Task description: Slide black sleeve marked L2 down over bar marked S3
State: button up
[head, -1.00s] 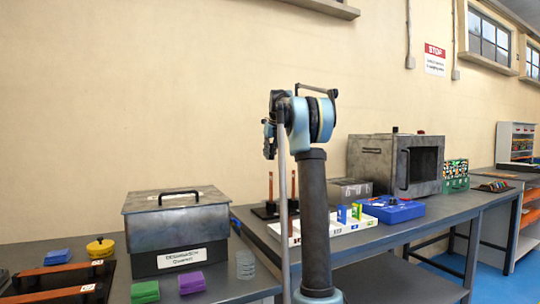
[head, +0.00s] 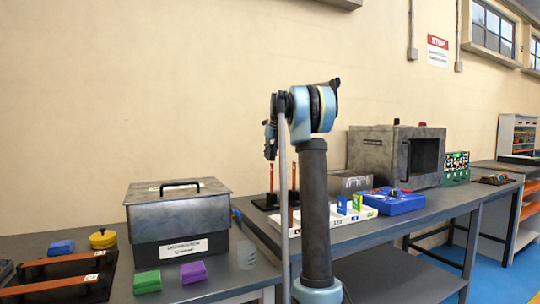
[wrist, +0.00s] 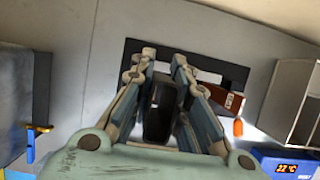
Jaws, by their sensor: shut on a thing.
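My gripper (head: 270,138) hangs beside the upper arm in the head view, small and partly hidden by the arm. In the wrist view my gripper (wrist: 163,62) is shut on a black sleeve (wrist: 159,108) between its fingers. No marking is readable on the sleeve. Upright copper bars (head: 271,178) stand on a black base (head: 262,205) below the gripper, partly hidden by my arm. In the wrist view a copper bar (wrist: 226,105) with a pale label shows right of the fingers, near the black base (wrist: 235,76). I cannot read which bar is S3.
A white tray (head: 368,212) with coloured blocks and a blue box (head: 393,202) sit right of the bars. A grey oven (head: 375,150) stands behind. A lidded metal box (head: 178,213) is on the left bench.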

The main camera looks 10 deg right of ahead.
aim_at(271, 164)
jog(key=shift+f, duration=2.8)
jog(key=shift+f, duration=0.1)
jog(key=o, duration=0.9)
jog(key=shift+c, duration=0.2)
jog(key=o, duration=0.5)
jog(key=shift+r, duration=4.05)
